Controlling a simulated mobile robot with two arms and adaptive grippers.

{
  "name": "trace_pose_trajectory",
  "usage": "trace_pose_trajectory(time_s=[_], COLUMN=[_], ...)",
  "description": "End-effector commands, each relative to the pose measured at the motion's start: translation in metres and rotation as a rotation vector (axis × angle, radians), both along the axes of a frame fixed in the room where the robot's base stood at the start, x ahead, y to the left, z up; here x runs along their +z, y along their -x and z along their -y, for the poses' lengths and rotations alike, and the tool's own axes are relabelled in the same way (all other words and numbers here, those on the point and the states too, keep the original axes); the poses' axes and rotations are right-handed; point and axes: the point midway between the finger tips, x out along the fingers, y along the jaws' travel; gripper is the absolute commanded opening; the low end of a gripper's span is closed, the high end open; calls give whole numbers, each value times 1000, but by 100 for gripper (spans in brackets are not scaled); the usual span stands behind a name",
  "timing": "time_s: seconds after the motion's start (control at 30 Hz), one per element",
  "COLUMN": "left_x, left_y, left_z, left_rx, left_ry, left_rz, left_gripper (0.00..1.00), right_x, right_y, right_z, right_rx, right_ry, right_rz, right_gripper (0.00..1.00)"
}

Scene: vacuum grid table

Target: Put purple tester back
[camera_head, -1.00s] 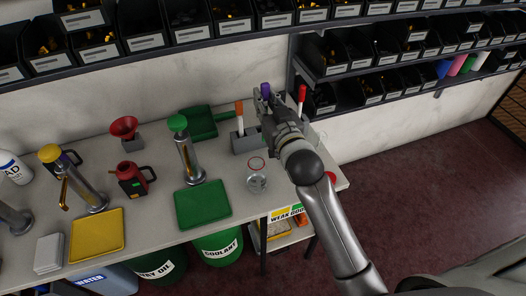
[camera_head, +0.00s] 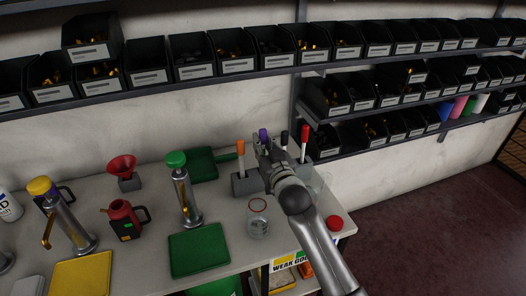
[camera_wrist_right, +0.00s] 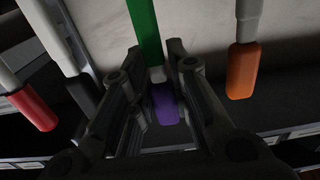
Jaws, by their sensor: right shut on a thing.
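The purple tester (camera_head: 264,134) is held by its cap in my right gripper (camera_head: 266,151), over the grey holder (camera_head: 245,186) on the table. In the right wrist view the purple cap (camera_wrist_right: 165,104) sits between the two fingers. A pale part and a green strip line up with the cap there. The gripper hides the tester's lower end, so I cannot tell if it is inside the holder. The orange tester (camera_head: 240,148) stands upright to the left. The black tester (camera_head: 284,138) and red tester (camera_head: 304,132) stand to the right. My left gripper is out of view.
A clear glass jar (camera_head: 258,220) stands in front of the holder. A green tray (camera_head: 199,249) and a green-topped dispenser (camera_head: 184,190) are to the left. A red cap (camera_head: 334,222) lies near the table's right end. Shelved black bins (camera_head: 330,95) hang behind.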

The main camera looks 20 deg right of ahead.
Motion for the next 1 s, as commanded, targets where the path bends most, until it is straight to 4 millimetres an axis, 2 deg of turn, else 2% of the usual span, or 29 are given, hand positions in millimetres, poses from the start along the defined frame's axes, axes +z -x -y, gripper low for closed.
trace_pose_trajectory(time_s=[0.03, 0.13, 0.53, 0.57, 0.7, 1.0], left_x=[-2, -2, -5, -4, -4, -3], left_y=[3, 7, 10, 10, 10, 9], left_z=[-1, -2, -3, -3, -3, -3], left_rx=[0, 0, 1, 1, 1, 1], left_ry=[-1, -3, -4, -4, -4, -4], left_rz=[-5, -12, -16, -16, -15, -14], left_gripper=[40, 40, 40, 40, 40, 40], right_x=[-9, -18, -24, -22, -22, -21], right_y=[0, 0, 0, 0, 0, 0], right_z=[0, 0, 0, 0, 0, 0], right_rx=[-1, 0, 0, 0, 0, 0], right_ry=[-1, 1, 0, 1, 1, 1], right_rz=[-3, -1, 0, 0, 0, 1], right_gripper=[6, 6, 6, 22, 39, 39])
